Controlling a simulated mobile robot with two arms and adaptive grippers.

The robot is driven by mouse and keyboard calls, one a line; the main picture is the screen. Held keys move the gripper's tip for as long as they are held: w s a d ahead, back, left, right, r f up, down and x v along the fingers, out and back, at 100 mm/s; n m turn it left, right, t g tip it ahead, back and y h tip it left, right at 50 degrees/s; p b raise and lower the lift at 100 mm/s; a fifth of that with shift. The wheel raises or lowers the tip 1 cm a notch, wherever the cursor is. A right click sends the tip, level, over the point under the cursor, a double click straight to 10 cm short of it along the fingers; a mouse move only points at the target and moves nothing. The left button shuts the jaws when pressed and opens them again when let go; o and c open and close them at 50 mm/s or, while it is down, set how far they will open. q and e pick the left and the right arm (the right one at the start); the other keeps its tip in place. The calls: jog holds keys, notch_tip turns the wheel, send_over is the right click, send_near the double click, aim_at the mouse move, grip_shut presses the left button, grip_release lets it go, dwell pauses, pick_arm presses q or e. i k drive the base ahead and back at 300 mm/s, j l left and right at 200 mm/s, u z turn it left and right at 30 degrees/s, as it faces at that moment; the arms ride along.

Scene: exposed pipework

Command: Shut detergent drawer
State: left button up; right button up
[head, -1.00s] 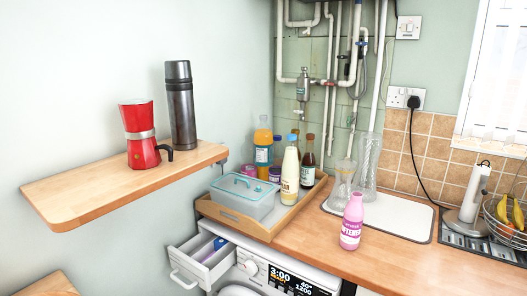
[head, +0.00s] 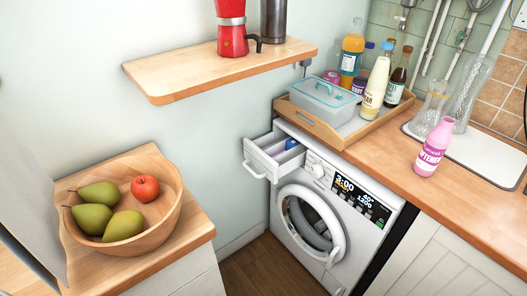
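The detergent drawer (head: 274,157) is a white drawer pulled out at the upper left of the washing machine (head: 336,207), with a white handle (head: 254,170) on its front. Something blue (head: 291,144) shows inside it, towards the back. The washing machine stands under the worktop, with a lit display (head: 345,183) and a round door (head: 308,222). Neither of my grippers is in view.
A wooden shelf (head: 225,66) with a red moka pot (head: 233,30) juts from the wall above left of the drawer. A wooden fruit bowl (head: 160,208) stands on a cabinet at left. Floor (head: 255,265) shows between cabinet and machine. A wooden tray (head: 335,137) sits on the worktop (head: 390,165) above.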

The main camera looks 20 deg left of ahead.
aim_at(269, 161)
jog(key=i+l+u, duration=0.1)
jog(key=i+l, duration=0.25)
jog(key=i+l+u, duration=0.1)
jog(key=i+l, duration=0.25)
jog(key=l, duration=0.25)
